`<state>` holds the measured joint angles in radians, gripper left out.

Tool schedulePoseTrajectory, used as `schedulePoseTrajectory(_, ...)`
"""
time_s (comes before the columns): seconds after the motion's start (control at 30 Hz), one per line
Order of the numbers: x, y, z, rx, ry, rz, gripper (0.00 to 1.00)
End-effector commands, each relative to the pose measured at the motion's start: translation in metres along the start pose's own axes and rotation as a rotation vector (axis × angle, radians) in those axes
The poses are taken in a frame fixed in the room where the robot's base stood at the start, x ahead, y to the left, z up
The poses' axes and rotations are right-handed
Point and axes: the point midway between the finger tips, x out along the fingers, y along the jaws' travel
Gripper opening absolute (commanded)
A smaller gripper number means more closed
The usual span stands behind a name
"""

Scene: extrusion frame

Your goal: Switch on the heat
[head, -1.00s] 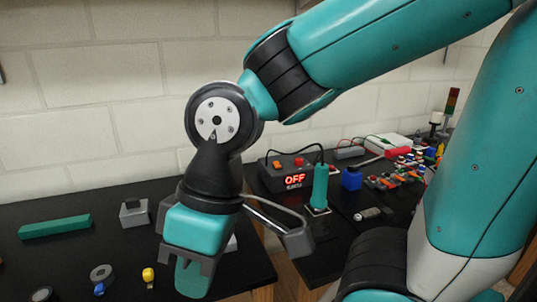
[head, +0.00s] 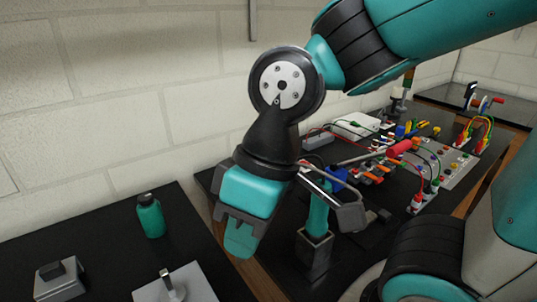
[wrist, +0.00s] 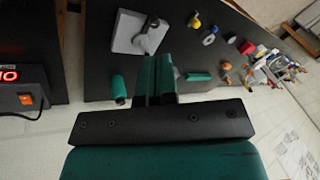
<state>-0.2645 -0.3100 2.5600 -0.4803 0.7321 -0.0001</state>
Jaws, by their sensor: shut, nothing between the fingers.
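The heat station, a dark box (wrist: 30,70), stands at the left edge of the wrist view. It has a lit red display (wrist: 10,75), partly cut off and not clearly readable, and an orange switch (wrist: 26,99). In the head view my arm hides the station. A teal-handled iron (head: 319,212) stands upright in a dark holder (head: 314,250) just right of my gripper. My gripper (head: 240,240) is shut and empty and points down. In the wrist view its fingers (wrist: 157,78) are together, apart from the switch, which lies to their left.
A green bottle (head: 150,216), a grey block (head: 59,279) and a light plate with a lever (head: 175,286) are on the left black table. Wires, plugs and a grey panel (head: 455,168) fill the right table. A gap separates the tables.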

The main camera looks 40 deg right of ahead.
Motion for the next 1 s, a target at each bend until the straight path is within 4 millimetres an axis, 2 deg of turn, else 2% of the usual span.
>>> schedulePoseTrajectory(0.43,-0.001,0.002,-0.003,0.018,0.002,0.003,0.0)
schedulePoseTrajectory(0.57,-0.007,0.029,-0.027,0.219,0.026,0.041,0.0)
schedulePoseTrajectory(0.67,-0.016,0.074,-0.062,0.545,0.074,0.097,0.0)
schedulePoseTrajectory(0.77,-0.026,0.137,-0.098,0.95,0.151,0.156,0.0)
schedulePoseTrajectory(0.8,-0.029,0.164,-0.108,1.11,0.189,0.176,0.0)
schedulePoseTrajectory(0.9,-0.037,0.227,-0.127,1.481,0.286,0.212,0.0)
schedulePoseTrajectory(1.0,-0.043,0.279,-0.134,1.776,0.38,0.232,0.0)
